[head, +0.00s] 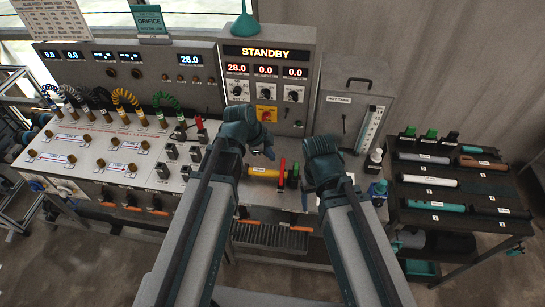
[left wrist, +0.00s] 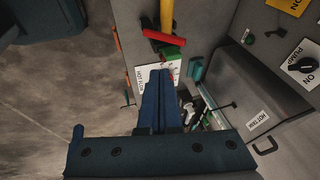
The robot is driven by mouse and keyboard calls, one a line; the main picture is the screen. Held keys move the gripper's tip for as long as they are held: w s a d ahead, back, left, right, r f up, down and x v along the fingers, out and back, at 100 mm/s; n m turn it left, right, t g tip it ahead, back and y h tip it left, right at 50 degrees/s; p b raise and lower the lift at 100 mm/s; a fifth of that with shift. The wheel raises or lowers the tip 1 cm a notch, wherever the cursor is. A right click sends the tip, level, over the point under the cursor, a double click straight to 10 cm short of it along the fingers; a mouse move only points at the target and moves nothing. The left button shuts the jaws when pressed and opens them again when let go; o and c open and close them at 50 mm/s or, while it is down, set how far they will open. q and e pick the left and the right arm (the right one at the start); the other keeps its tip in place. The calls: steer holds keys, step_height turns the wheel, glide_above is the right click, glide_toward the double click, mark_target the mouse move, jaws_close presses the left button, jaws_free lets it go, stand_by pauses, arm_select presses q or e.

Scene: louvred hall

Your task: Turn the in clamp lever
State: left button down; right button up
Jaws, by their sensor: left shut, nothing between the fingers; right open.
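A yellow cylinder (head: 262,172) lies on the bench front, with a red lever (head: 282,170) and a green lever (head: 295,172) standing at its right end. I cannot read which is the in clamp lever. The left wrist view shows the yellow cylinder (left wrist: 167,14), the red lever (left wrist: 164,38) and part of the green one (left wrist: 172,54) just beyond my fingertips. My left gripper (head: 269,153) is shut and empty, above the cylinder and left of the levers; its fingers also show in the left wrist view (left wrist: 162,74). My right gripper (head: 305,200) is open, right of the levers.
A control panel reading STANDBY (head: 265,51) stands behind. The left bench panel (head: 110,145) carries hoses and valves. A dark rack (head: 455,193) with coloured cylinders is at the right. Orange handles (head: 263,223) line the bench's front edge.

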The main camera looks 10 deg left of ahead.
arm_select(q)
steer(key=b, duration=0.8)
glide_toward(283, 162)
step_height(283, 162, down, 4)
steer(key=s+d, duration=0.2)
steer(key=s, duration=0.1)
steer(key=w+f+b, duration=0.2)
steer(key=shift+w+d+f, duration=0.15)
steer(key=shift+w+f, duration=0.15)
steer(key=shift+w, duration=0.1)
steer(key=shift+w+f+b, duration=0.15)
steer(key=shift+w+b, duration=0.1)
steer(key=shift+b, duration=0.05)
steer(key=shift+s, duration=0.1)
steer(key=shift+w, duration=0.2)
steer(key=shift+w+f+g, duration=0.15)
steer(key=shift+w+g, duration=0.65)
steer(key=shift+w, duration=0.1)
steer(key=shift+w+f+n+g, duration=0.3)
steer(key=shift+w+f+g, duration=0.05)
steer(key=shift+w+g, duration=0.35)
steer(key=shift+w+f+b, duration=1.65)
steer(key=shift+f+b, duration=0.1)
steer(key=shift+b, duration=0.1)
